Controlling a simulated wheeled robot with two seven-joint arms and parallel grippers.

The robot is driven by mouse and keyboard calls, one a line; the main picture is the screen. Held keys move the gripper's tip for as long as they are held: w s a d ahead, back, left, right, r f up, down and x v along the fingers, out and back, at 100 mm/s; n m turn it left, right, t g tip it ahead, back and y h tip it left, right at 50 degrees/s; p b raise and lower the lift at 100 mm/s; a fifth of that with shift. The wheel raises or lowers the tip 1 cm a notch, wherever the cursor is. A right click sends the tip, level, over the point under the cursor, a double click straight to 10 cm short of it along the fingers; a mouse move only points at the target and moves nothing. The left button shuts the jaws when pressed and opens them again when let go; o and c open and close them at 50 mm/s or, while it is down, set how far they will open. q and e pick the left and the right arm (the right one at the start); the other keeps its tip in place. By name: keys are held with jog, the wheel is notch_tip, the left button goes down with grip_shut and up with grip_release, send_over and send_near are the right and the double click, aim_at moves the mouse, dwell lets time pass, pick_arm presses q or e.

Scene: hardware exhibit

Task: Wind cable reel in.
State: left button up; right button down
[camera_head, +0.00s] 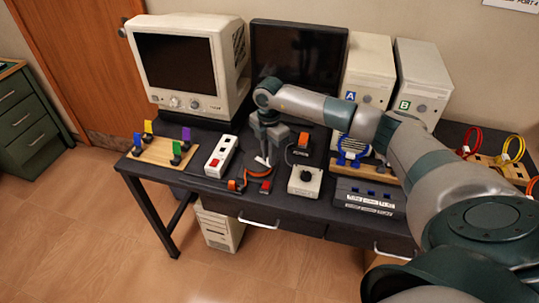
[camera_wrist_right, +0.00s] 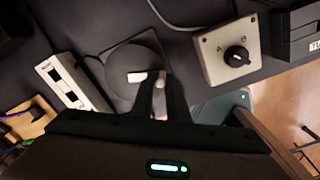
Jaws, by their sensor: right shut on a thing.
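The cable reel shows in the right wrist view as a dark round disc (camera_wrist_right: 128,62) lying flat on the desk, with a pale crank piece (camera_wrist_right: 137,77) on top. My right gripper (camera_wrist_right: 160,82) is shut on the reel's small pale crank knob, near the disc's lower right. In the head view my right gripper (camera_head: 266,152) points down over the reel, which it mostly hides. An orange cable (camera_head: 258,175) curves on the desk just in front of the reel, near an orange and black end piece (camera_head: 236,184). My left gripper is in neither view.
A white power strip (camera_head: 220,157) lies left of the reel, and a white box with a black A/B knob (camera_head: 305,180) stands to its right. A wooden board with coloured clips (camera_head: 160,150) is further left. A CRT monitor (camera_head: 190,65) and a flat screen (camera_head: 300,55) stand behind.

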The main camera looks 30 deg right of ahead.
jog(key=c, duration=1.7)
grip_release()
jog(key=shift+r, duration=0.1)
pick_arm(q)
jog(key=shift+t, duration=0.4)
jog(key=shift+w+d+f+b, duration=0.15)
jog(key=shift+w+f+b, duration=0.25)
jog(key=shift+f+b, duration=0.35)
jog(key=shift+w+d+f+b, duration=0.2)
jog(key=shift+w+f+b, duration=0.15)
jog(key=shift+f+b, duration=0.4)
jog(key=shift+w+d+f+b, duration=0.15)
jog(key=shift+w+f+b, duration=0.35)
jog(key=shift+b, duration=0.4)
pick_arm(e)
jog(key=shift+r, duration=8.65)
